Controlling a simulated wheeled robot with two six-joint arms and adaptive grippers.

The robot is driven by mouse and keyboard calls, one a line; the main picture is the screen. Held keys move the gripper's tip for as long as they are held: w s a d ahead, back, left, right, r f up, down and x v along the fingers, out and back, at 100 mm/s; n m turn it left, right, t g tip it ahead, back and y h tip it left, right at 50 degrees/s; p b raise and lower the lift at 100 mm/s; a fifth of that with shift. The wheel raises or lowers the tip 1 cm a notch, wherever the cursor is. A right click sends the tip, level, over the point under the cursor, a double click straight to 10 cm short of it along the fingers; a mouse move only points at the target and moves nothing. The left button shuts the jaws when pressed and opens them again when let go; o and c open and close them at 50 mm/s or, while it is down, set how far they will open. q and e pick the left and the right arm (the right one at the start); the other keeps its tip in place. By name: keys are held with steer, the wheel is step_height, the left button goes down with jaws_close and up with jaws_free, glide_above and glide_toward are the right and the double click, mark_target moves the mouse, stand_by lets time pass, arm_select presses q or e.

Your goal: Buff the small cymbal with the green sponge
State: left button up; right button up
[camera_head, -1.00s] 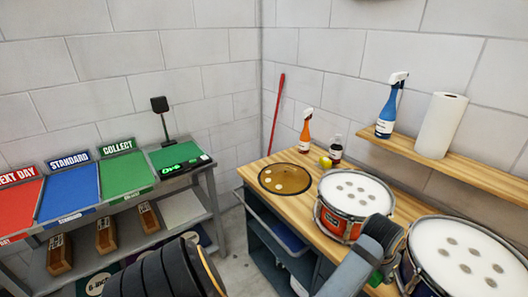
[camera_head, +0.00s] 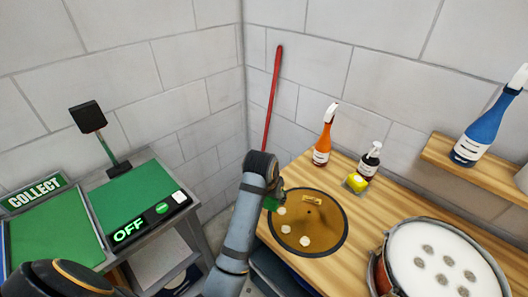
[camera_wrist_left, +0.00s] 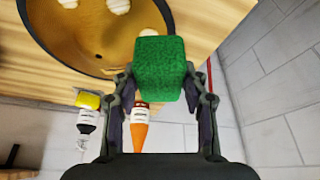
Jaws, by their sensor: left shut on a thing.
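The small cymbal (camera_head: 318,232) is a golden-brown disc with a dark rim, lying on the wooden bench. My left gripper (camera_head: 270,198) is shut on the green sponge (camera_wrist_left: 160,68), at the cymbal's left edge in the head view. The sponge overlaps the cymbal's rim in the wrist view; I cannot tell whether they touch. In the head view the gripper hides most of the sponge. My right gripper is not in view.
An orange spray bottle (camera_head: 322,143), a dark bottle (camera_head: 369,165) and a yellow item (camera_head: 357,182) stand behind the cymbal. A drum (camera_head: 440,258) is to its right. A blue spray bottle (camera_head: 480,135) is on the shelf (camera_head: 440,153). A red pole (camera_head: 272,95) leans in the corner.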

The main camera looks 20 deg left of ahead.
arm_select(q)
steer(key=r+p, duration=0.1)
steer(key=w+r+m+p, duration=0.1)
steer(key=p, duration=0.1)
steer(key=w+r+m+p, duration=0.1)
steer(key=p, duration=0.1)
steer(key=shift+w+d+r, duration=0.25)
steer(key=shift+d, duration=0.05)
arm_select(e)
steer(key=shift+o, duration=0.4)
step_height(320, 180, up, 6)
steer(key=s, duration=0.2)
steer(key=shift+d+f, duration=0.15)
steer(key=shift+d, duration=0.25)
arm_select(q)
steer(key=w+f+m+p, duration=0.1)
steer(key=p, duration=0.1)
steer(key=w+f+m+h+p, duration=0.1)
steer(key=p, duration=0.2)
steer(key=w+f+m+h+p, duration=0.1)
steer(key=m+p, duration=0.1)
steer(key=shift+w+d+f+g, duration=0.15)
steer(key=shift+d+f+g, duration=0.15)
steer(key=shift+d, duration=0.1)
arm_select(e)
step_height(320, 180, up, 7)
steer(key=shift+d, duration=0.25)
